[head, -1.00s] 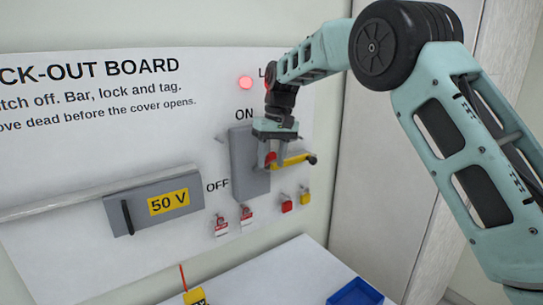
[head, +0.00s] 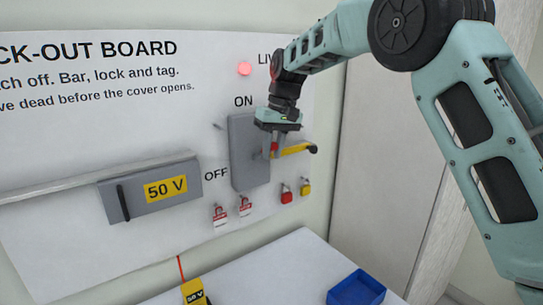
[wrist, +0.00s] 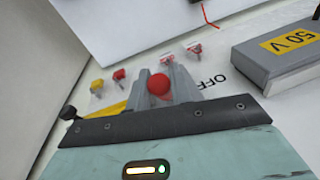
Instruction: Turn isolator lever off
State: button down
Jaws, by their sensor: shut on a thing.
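The grey isolator box (head: 243,170) is on the lock-out board, with ON printed above it and OFF at its lower left. My gripper (head: 273,149) is at the right part of its face, pointing down, shut on a red knob (wrist: 158,84) that I take to be the isolator lever's grip. The knob shows between the fingers in the wrist view. A yellow bar (head: 293,150) with a black end sticks out to the right beside the fingers; it also shows in the wrist view (wrist: 112,109). My fingers hide the rest of the lever.
A red lamp (head: 244,68) is lit on the board. Red and yellow padlocks (head: 287,194) and red-white tags (head: 220,213) hang below the isolator. A blue tray (head: 357,290) and a yellow tester (head: 194,292) are on the shelf.

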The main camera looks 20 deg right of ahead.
notch_tip(320, 180, down, 14)
jog(key=n+t+y+b, duration=0.1)
jog(key=t+y+b, duration=0.4)
jog(key=b, duration=4.8)
jog(key=t, duration=0.8)
jog(key=shift+w+b, duration=0.3)
jog(key=shift+b, duration=0.05)
jog(key=shift+w+a+r+t+b, duration=0.1)
jog(key=shift+t+b, duration=0.3)
jog(key=shift+b, duration=0.1)
jog(key=shift+r, duration=0.1)
jog(key=c, duration=1.3)
grip_release()
jog(key=shift+o, duration=0.2)
jog(key=b+v, duration=0.1)
jog(key=v, duration=1.6)
jog(key=shift+d, duration=0.2)
